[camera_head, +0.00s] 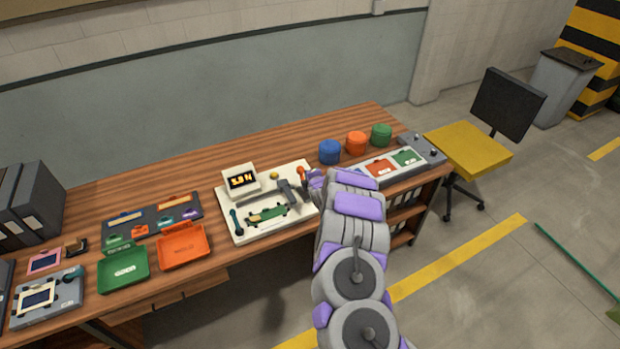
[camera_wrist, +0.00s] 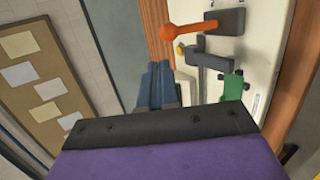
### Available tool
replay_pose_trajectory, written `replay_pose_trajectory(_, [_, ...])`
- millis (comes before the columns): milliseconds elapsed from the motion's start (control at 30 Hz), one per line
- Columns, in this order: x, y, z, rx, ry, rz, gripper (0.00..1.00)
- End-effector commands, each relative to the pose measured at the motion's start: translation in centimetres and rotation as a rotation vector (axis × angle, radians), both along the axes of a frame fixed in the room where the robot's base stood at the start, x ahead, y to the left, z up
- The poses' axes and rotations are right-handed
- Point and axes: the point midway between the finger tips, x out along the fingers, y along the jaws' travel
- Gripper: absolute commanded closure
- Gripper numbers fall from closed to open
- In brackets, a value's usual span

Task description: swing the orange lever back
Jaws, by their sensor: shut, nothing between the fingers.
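The orange lever (camera_head: 301,174) stands at the right end of a white device board (camera_head: 240,235) on the wooden bench. In the wrist view the orange lever (camera_wrist: 192,33) has a round knob at its left end and joins a dark grey block at its right. My gripper (camera_head: 316,181) is just right of the lever in the head view, partly hidden by my arm. In the wrist view my gripper (camera_wrist: 158,82) is shut and empty, below the lever in the picture, with a visible gap between them.
The board also carries a display box (camera_head: 241,180), a grey clamp (camera_head: 289,192) and a green plate (camera_head: 266,214). Blue (camera_head: 329,152), orange (camera_head: 356,143) and green (camera_head: 381,135) round containers stand behind my arm. Green (camera_head: 123,270) and orange (camera_head: 183,245) trays lie at the left.

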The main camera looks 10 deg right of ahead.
Motion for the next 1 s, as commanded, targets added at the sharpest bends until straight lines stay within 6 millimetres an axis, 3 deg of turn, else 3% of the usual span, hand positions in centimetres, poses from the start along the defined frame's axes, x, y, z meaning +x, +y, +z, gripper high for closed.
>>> replay_pose_trajectory(233, [-1.2,0.1,0.5,0.0,0.004,0.001,1.0])
replay_pose_trajectory(833, [-1.3,0.1,0.8,0.007,0.006,-0.001,1.0])
replay_pose_trajectory(1000, [-1.9,1.3,2.5,0.096,0.058,-0.036,1.0])
